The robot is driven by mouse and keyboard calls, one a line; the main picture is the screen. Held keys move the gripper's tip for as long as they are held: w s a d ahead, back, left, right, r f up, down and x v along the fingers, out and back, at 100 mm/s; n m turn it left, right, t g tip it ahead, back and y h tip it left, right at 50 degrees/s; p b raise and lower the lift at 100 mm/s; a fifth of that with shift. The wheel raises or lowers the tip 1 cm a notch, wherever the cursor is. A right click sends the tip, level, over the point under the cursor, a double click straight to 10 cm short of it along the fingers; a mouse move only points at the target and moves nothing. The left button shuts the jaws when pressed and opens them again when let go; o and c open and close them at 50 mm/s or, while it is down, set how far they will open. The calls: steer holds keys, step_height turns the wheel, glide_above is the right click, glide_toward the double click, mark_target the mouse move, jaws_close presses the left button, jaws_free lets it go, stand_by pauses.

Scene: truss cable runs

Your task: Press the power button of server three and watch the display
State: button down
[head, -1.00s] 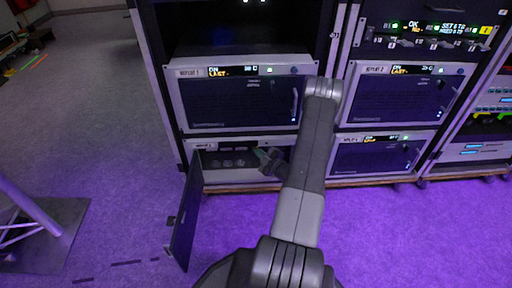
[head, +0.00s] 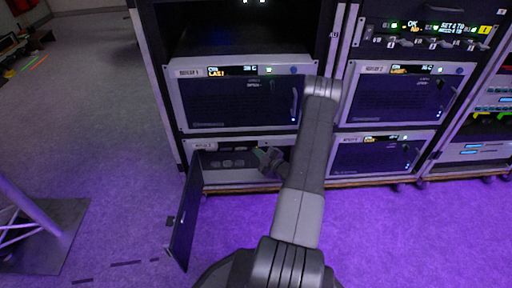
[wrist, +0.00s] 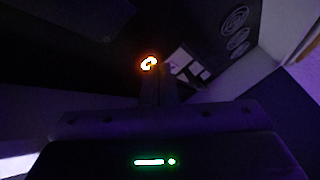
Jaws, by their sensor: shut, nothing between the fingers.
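The lower left server (head: 235,176) has its front door (head: 186,212) swung open to the left; its label is too small to read surely. My gripper (head: 266,160) is shut and empty in front of its opened face, at the right part of the bay. In the wrist view my gripper (wrist: 157,88) reaches toward a small glowing orange ring, the power button (wrist: 148,63). The fingertips are just below the ring and partly overlap it; I cannot tell whether they touch it. The server's display is not clearly visible, partly blocked by my arm.
A server with a lit display (head: 232,71) sits above. Two more closed servers (head: 405,95) (head: 375,155) stand in the right rack, under a panel with several lights (head: 430,28). A metal stand (head: 35,225) is at lower left. The purple-lit floor is clear in front.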

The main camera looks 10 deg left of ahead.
steer(key=shift+w+r, duration=0.35)
steer(key=shift+w, duration=0.05)
steer(key=shift+s, duration=0.45)
steer(key=s, duration=0.1)
steer(key=s+d, duration=0.1)
steer(key=s, duration=0.3)
steer(key=shift+s+d+f+p, duration=0.15)
steer(key=shift+s+d+p, duration=0.05)
steer(key=shift+d+p, duration=0.2)
steer(key=shift+w, duration=0.1)
stand_by(0.3)
steer(key=s, duration=0.2)
steer(key=s+d+p, duration=0.1)
steer(key=s, duration=0.1)
steer(key=shift+s+f, duration=0.1)
steer(key=shift+s, duration=0.15)
